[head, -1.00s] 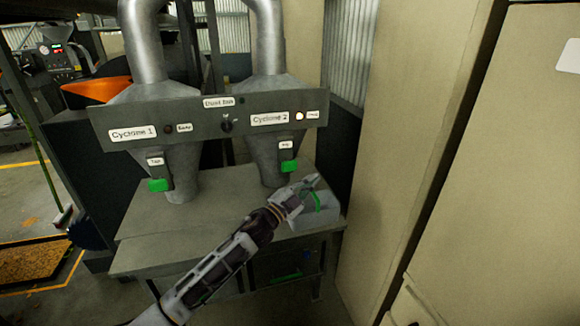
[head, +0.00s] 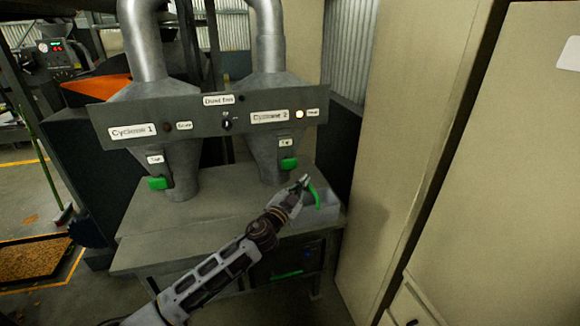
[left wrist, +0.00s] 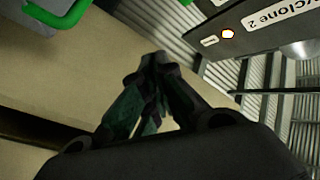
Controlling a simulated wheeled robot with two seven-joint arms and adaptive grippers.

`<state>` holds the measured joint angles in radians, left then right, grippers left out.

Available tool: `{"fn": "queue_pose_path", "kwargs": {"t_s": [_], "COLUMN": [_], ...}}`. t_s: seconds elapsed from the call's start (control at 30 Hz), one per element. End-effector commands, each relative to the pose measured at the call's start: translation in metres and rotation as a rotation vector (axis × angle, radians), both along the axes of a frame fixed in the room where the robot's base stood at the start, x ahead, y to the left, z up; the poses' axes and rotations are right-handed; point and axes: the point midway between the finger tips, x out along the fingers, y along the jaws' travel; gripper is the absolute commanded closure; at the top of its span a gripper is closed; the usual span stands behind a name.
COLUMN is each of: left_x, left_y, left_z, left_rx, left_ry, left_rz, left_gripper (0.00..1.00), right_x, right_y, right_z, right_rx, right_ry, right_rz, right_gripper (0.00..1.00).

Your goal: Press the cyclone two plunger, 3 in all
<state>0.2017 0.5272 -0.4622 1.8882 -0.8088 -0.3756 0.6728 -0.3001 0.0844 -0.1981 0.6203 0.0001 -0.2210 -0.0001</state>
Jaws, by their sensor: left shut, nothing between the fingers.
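The cyclone two unit (head: 268,150) hangs under the panel on the right, with a label reading Cyclone 2 (head: 270,117). Its green plunger (head: 289,164) sticks out at the front of the cone. A lamp (head: 300,114) beside the label glows; it also shows in the left wrist view (left wrist: 228,34). My left gripper (head: 303,183) is shut and empty, in front of and a little below the green plunger, apart from it in the picture. In the left wrist view the closed fingers (left wrist: 155,65) point up the picture. My right gripper is not in view.
Cyclone 1 (head: 180,160) with its own green plunger (head: 157,183) stands to the left. A grey tray with a green handle (head: 317,198) sits on the metal table (head: 145,248) by my left gripper. A tall beige cabinet (head: 410,110) closes off the right side.

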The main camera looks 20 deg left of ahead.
Motion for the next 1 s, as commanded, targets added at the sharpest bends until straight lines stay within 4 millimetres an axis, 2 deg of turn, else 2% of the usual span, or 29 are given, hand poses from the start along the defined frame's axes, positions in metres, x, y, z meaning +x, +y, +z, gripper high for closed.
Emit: {"fn": "queue_pose_path", "kwargs": {"t_s": [0.53,1.0], "left_x": [0.005,0.036], "left_y": [0.003,0.024], "left_z": [0.0,0.0], "left_rx": [0.003,0.003], "left_ry": [-0.001,-0.002], "left_rz": [-0.001,-0.002], "left_gripper": [1.0,1.0], "right_x": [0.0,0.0], "right_y": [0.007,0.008], "right_z": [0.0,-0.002], "right_rx": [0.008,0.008], "right_ry": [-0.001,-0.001], "right_rz": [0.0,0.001], "right_gripper": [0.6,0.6]}}
